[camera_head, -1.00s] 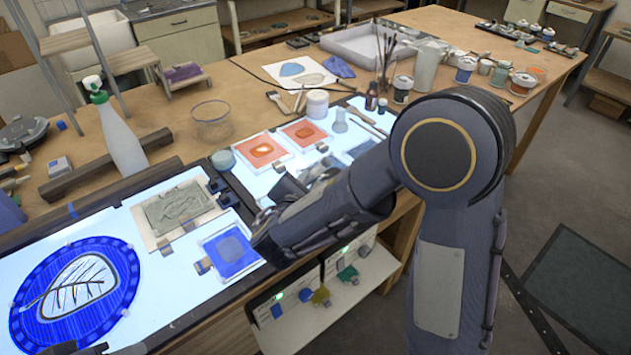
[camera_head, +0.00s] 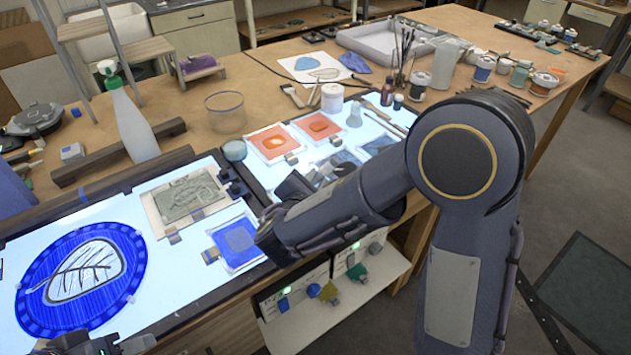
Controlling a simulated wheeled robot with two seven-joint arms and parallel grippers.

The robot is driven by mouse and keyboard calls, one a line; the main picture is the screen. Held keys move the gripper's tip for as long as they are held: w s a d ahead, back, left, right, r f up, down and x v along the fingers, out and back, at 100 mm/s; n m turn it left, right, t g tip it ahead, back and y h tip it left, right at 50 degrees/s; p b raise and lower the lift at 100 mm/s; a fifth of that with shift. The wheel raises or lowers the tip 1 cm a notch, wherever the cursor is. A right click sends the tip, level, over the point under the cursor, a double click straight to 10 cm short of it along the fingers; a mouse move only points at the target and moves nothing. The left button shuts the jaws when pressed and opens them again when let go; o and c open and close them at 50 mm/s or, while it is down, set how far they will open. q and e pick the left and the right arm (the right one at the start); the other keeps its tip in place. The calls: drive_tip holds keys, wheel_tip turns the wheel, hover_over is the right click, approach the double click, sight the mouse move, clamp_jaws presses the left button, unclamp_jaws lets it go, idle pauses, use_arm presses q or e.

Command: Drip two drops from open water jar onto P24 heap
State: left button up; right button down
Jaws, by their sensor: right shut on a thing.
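My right gripper (camera_head: 298,188) is mostly hidden behind my own forearm, over the light table (camera_head: 208,272). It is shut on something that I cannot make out. Tiles with paint heaps lie around it: a blue tile (camera_head: 238,238) to its left, orange tiles (camera_head: 268,142) (camera_head: 318,126) behind it, and grey ones (camera_head: 345,158) partly covered by the arm. No P24 label is readable. A small round container (camera_head: 234,151) stands beside the left orange tile; I cannot tell whether it is the water jar. Part of my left gripper (camera_head: 95,344) shows at the bottom left, its fingers unclear.
A blue round glass piece with a leaf (camera_head: 82,280) lies at the left. Brushes, a pitcher (camera_head: 444,64) and paint jars stand at the back right.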

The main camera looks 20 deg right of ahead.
drive_tip(key=shift+f+b, duration=0.3)
drive_tip(key=shift+b, duration=0.4)
idle(1.5)
drive_tip(key=shift+r+p, duration=0.7)
drive_tip(key=shift+r, duration=0.45)
drive_tip(key=shift+r, duration=0.1)
drive_tip(key=shift+r+p, duration=1.15)
drive_tip(key=shift+r, duration=0.75)
drive_tip(key=shift+r, duration=0.1)
